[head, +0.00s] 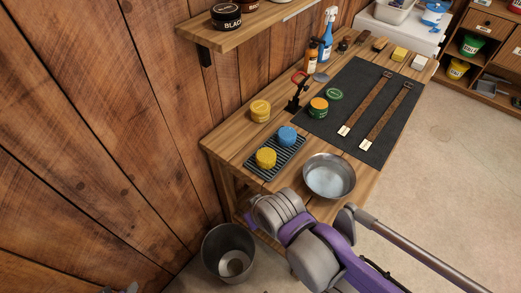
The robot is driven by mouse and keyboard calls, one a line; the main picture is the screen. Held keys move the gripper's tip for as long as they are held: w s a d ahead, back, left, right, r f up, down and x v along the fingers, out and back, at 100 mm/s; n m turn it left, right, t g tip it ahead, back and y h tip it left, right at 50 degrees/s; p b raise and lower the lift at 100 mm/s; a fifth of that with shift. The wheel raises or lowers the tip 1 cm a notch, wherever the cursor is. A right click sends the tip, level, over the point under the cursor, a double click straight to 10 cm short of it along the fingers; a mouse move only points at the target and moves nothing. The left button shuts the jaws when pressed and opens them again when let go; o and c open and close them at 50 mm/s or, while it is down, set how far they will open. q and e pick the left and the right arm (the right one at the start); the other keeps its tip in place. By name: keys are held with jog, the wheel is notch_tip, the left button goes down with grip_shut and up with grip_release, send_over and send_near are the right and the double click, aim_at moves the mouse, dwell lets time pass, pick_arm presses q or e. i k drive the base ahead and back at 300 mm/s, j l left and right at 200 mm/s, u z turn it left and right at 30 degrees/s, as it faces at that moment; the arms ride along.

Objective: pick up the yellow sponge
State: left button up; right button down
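A round yellow sponge-like piece (265,158) lies on a dark ribbed rack (262,172) near the front left of the wooden bench. A similar blue round piece (287,135) sits behind it on the same rack. Another round yellow piece (260,111) stands on the bare wood by the wall, and a yellow block (399,54) lies at the far end. I cannot tell for certain which is the sponge. One purple and grey arm of mine crosses the lower right, in front of the bench; no fingers show. Neither gripper can be made out.
A metal bowl of water (329,177) stands at the bench's front edge, right of the rack. A dark mat (365,112) holds two leather straps. A bucket (229,254) is on the floor; a shelf (245,30) overhangs.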

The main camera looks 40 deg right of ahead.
aim_at(266, 157)
jog(key=z, duration=1.35)
